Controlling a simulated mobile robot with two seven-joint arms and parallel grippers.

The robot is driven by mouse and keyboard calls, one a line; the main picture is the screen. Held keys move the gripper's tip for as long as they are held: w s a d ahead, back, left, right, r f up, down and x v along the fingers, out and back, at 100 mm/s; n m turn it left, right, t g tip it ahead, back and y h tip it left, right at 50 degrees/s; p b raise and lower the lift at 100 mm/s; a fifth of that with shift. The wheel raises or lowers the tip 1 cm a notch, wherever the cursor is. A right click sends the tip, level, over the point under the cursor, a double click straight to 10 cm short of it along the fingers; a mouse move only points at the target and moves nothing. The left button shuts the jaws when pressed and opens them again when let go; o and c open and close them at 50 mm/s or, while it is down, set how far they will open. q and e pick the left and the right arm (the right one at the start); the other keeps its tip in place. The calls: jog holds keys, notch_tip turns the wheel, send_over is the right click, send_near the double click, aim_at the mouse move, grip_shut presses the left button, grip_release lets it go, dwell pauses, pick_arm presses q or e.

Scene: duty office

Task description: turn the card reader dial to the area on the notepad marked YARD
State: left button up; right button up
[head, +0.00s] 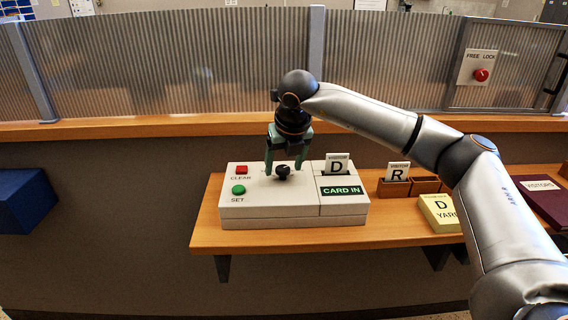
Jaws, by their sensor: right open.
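The card reader (290,212) is a white box on a wooden shelf. Its dial is a small black knob (283,172) on top, left of the card slot. My right gripper (284,168) points down with its fingers open on either side of the knob; whether they touch it I cannot tell. Any area marks around the dial are not readable. A card marked D (337,165) stands in the slot above the green CARD IN label. The yellow notepad (440,212) at the right reads D and YARD; my right arm covers part of it. My left gripper is not in view.
The reader also has a red CLEAR button (241,169) and a green SET button (238,190). A card marked R (397,172) stands in a wooden holder (394,189). A dark red VISITORS book (543,197) lies at the right. A ribbed screen (170,65) rises behind the shelf (212,238).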

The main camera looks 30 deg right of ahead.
jog(key=shift+c, duration=0.3)
grip_shut()
